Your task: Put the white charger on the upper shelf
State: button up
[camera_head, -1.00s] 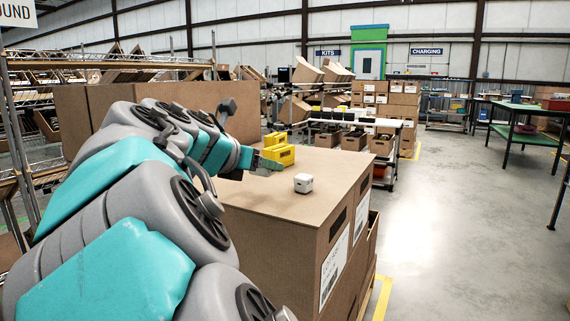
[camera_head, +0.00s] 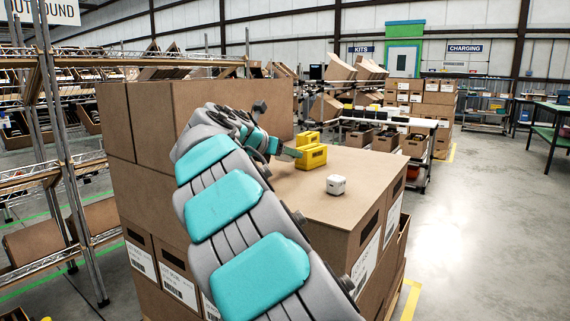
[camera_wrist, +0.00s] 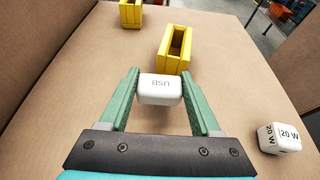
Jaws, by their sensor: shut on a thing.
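In the wrist view, my gripper (camera_wrist: 160,88) is shut on a white rounded block (camera_wrist: 160,89) marked "USB", which looks like a charger. It is held between the fingertips above the carton top. In the head view, my gripper (camera_head: 289,154) is small beside the yellow holders, and the held block cannot be made out. A second white block (camera_wrist: 280,138) marked "20 W" stands on the carton top, apart from the gripper at right; it also shows in the head view (camera_head: 336,185). A wire rack at left has an upper shelf (camera_head: 130,62) and lower shelves.
Two yellow open holders (camera_wrist: 176,48) stand on the brown carton stack (camera_head: 300,195), just beyond the gripper. Tall cartons (camera_head: 215,115) rise behind the arm, towards the rack. The floor at right (camera_head: 470,230) is clear.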

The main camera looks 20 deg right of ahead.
aim_at(285, 172)
jog(key=shift+w, duration=0.4)
jog(key=shift+f, duration=1.7)
jog(key=o, duration=1.4)
jog(key=shift+f, duration=0.1)
jog(key=shift+c, duration=0.2)
